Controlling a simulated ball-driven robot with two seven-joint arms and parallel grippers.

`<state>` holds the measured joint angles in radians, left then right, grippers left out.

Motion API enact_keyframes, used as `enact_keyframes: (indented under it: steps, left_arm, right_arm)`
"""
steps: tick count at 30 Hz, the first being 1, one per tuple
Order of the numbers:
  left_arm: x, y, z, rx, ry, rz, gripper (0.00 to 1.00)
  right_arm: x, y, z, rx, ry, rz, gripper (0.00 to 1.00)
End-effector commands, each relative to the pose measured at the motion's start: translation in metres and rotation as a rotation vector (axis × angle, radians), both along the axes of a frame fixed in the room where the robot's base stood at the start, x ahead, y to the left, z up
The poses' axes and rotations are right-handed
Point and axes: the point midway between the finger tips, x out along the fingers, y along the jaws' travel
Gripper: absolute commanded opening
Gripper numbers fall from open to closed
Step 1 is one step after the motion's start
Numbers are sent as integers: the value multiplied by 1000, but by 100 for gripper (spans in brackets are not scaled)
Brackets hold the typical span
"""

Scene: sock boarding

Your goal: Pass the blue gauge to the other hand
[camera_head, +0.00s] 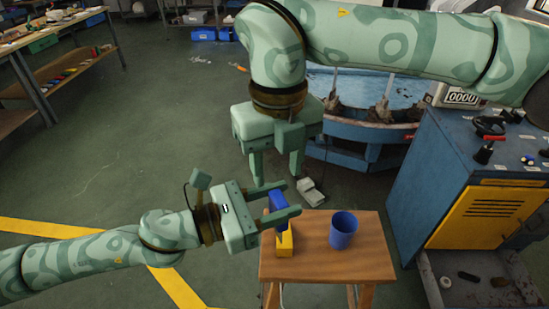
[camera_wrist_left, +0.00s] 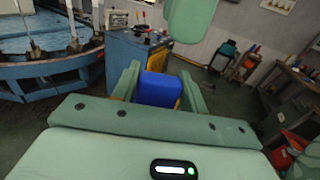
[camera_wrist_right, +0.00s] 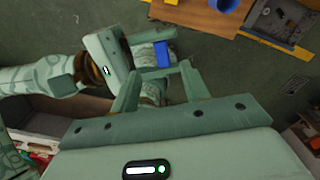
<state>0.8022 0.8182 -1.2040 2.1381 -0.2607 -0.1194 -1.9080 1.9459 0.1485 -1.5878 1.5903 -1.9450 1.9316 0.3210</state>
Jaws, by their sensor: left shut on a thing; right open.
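The blue gauge (camera_head: 277,199) is between the fingers of my left gripper (camera_head: 279,203), which is shut on it above the stool's left side. It fills the space between the fingers in the left wrist view (camera_wrist_left: 160,89). My right gripper (camera_head: 276,170) is open and empty, fingers pointing down, above and behind the gauge in the head view. In the right wrist view the blue gauge (camera_wrist_right: 162,53) shows beyond the open fingers (camera_wrist_right: 160,78), apart from them.
A wooden stool (camera_head: 375,260) carries a yellow block (camera_head: 285,242) just below the gauge and a blue cup (camera_head: 343,231) to its right. A blue cabinet (camera_head: 410,215) stands at the right, a round blue tank (camera_head: 350,152) behind. The floor at left is mostly clear.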

Motion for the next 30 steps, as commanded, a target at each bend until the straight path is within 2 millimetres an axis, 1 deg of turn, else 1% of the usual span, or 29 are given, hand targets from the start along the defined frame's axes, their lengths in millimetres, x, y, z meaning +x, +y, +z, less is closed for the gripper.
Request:
enact_keyframes:
  steps: [5,9,12,15,18,21,29,30]
  left_arm:
    - [0,0,0,0,0,0,19]
    - [0,0,0,0,0,0,19]
    - [0,0,0,0,0,0,19]
    - [0,0,0,0,0,0,19]
    - [0,0,0,0,0,0,19]
    - [0,0,0,0,0,0,19]
    - [0,0,0,0,0,0,19]
    - [0,0,0,0,0,0,19]
  right_arm:
    - [-1,0,-33,0,6,1,45]
    - [-1,0,-63,2,7,1,45]
    - [-1,1,-82,3,7,2,45]
    - [-1,1,-96,5,6,2,45]
    - [-1,1,-106,4,5,2,45]
    - [-1,1,-111,4,5,2,45]
    - [-1,1,-112,5,4,3,45]
    - [-1,1,-112,5,4,3,37]
